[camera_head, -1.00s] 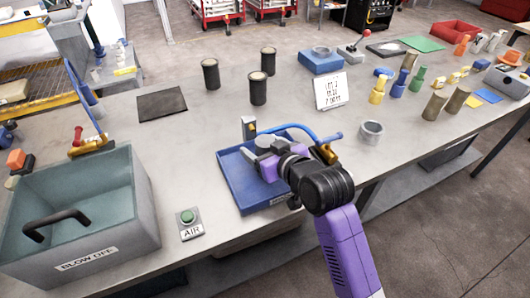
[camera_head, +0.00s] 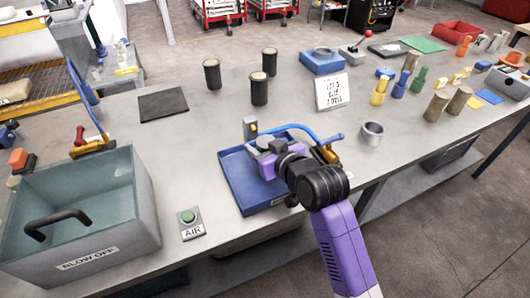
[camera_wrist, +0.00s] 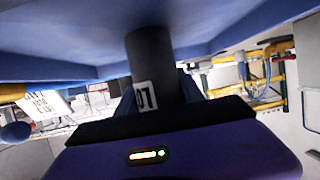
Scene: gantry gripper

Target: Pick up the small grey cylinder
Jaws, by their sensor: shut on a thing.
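My gripper (camera_head: 261,146) is shut on this cylinder, over the blue tray (camera_head: 237,187) in the head view. The held cylinder cannot be made out clearly in the head view, where the gripper hides it. The purple gripper body (camera_wrist: 170,155) fills the bottom of the wrist view.
A grey hollow cylinder (camera_head: 372,134) stands to the right. Several dark cylinders (camera_head: 259,90) and a white sign (camera_head: 332,92) stand farther back. A blow-off box (camera_head: 140,205) and AIR button (camera_head: 188,217) are left.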

